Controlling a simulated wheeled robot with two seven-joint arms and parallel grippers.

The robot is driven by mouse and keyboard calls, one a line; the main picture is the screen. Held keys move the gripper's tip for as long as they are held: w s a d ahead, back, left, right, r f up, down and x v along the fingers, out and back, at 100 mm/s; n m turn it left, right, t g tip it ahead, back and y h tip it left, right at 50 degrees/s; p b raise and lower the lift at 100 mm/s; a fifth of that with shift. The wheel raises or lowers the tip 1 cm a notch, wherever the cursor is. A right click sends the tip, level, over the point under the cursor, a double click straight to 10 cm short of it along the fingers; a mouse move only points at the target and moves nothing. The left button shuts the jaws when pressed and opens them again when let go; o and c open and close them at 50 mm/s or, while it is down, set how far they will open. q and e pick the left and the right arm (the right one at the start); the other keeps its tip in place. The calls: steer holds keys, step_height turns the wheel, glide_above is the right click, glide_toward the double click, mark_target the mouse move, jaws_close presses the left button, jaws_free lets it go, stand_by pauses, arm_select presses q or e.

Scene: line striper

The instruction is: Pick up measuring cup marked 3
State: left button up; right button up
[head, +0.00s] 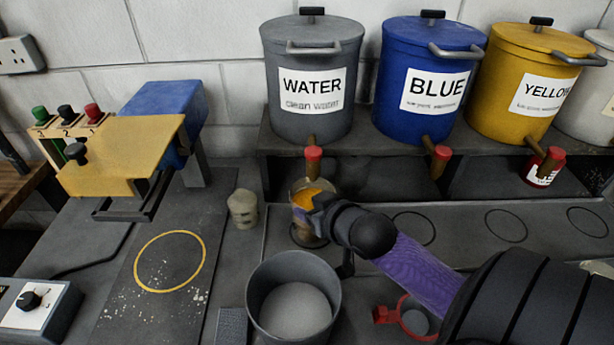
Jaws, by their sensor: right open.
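A clear cup with orange contents (301,222) stands under the red tap of the grey water drum. I see no readable 3 on it. My right gripper (312,203) is at this cup, open, with its fingers against or around its right side; which one I cannot tell. The gripper hides part of the cup. A small cup with a red handle (383,314) lies lower right, partly behind my right arm, its mark unreadable. Another red labelled cup or can (544,169) stands under the yellow drum. My left gripper is not in view.
A dark grey bucket (255,300) stands just in front of the gripper. A pale lumpy piece (242,208) stands left of the cup. Grey, blue (408,60) and yellow drums stand on a shelf behind. A yellow-topped machine (120,150) is at left.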

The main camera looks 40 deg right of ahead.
mark_target(292, 202)
steer(key=b+x, duration=0.1)
steer(key=x, duration=0.5)
steer(key=shift+f+b, duration=0.3)
steer(key=shift+b, duration=0.1)
steer(key=shift+s+r, duration=0.1)
steer(key=shift+c, duration=0.3)
jaws_close()
stand_by(0.4)
